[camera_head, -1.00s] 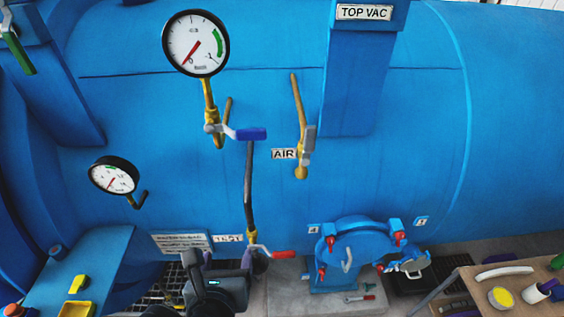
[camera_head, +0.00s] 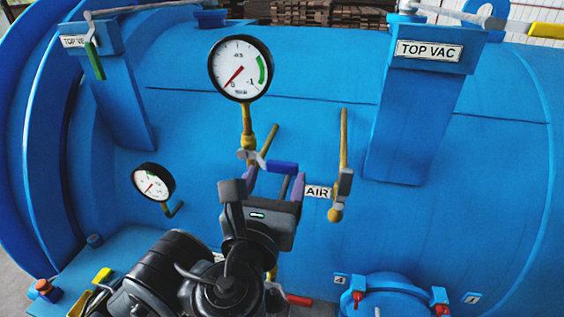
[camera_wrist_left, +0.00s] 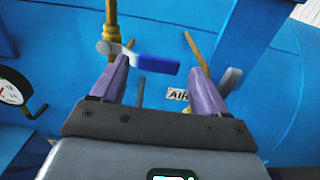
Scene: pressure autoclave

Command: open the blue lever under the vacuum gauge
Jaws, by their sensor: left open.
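The vacuum gauge (camera_head: 240,68) is a round white dial with a green arc, mounted on a brass pipe. Below it is the blue lever (camera_head: 282,167), its grey end on the brass valve and its blue handle pointing right. In the left wrist view the blue lever (camera_wrist_left: 155,64) lies just beyond the fingertips, near the gap between them. My left gripper (camera_head: 275,185) has purple fingers, is open and empty, and sits just below the lever. In the left wrist view my left gripper (camera_wrist_left: 155,75) shows both fingers spread apart. My right gripper is not in view.
A second brass valve with a grey lever (camera_head: 344,184) stands to the right, near the AIR label (camera_head: 317,192). A smaller gauge (camera_head: 153,182) is at left. A red-handled lever (camera_head: 299,299) shows partly behind my arm. The blue tank wall lies behind everything.

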